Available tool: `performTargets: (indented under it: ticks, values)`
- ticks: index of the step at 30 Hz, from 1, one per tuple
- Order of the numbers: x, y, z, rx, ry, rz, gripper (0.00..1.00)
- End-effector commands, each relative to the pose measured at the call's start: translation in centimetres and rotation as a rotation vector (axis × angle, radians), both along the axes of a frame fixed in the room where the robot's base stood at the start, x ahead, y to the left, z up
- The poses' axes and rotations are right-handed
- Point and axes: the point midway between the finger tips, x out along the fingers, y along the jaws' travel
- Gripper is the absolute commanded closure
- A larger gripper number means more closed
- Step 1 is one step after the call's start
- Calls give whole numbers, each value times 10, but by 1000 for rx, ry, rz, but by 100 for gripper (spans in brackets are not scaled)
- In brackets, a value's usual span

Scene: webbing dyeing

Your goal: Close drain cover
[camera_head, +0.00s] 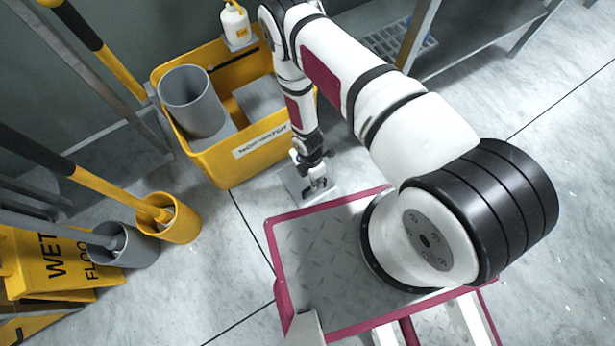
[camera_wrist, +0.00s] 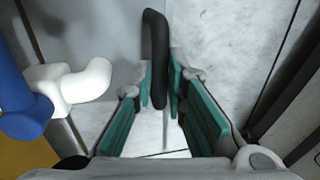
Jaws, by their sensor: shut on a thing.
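My gripper (camera_head: 318,184) is low over the floor, in front of the yellow mop-water bucket. In the wrist view its teal-padded fingers (camera_wrist: 160,88) are shut on a black bar-shaped handle (camera_wrist: 156,32). The handle runs up between the fingertips. A flat grey plate, which looks like the drain cover (camera_head: 292,184), shows beside and under the gripper in the head view. Its grey surface (camera_wrist: 95,25) also appears behind the handle in the wrist view. My gripper hides part of the plate, and I cannot tell its exact tilt or how the handle joins it.
The yellow bucket (camera_head: 212,160) stands close behind and left of my gripper. A white spout (camera_wrist: 82,84) with a blue part (camera_wrist: 18,95) is left of the fingers in the wrist view. Yellow and grey holders and a wet-floor sign (camera_head: 50,260) stand left. Open floor (camera_head: 225,245) lies between.

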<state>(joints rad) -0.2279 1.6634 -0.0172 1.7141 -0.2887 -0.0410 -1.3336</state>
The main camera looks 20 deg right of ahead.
Motion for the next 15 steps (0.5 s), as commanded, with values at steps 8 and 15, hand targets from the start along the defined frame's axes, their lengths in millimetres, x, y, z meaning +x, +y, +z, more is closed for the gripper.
performTargets:
  ticks: [8, 15]
  values:
    - [2, -7, 0, -9, -2, -1, 100]
    - [2, -6, 0, -7, -2, -2, 67]
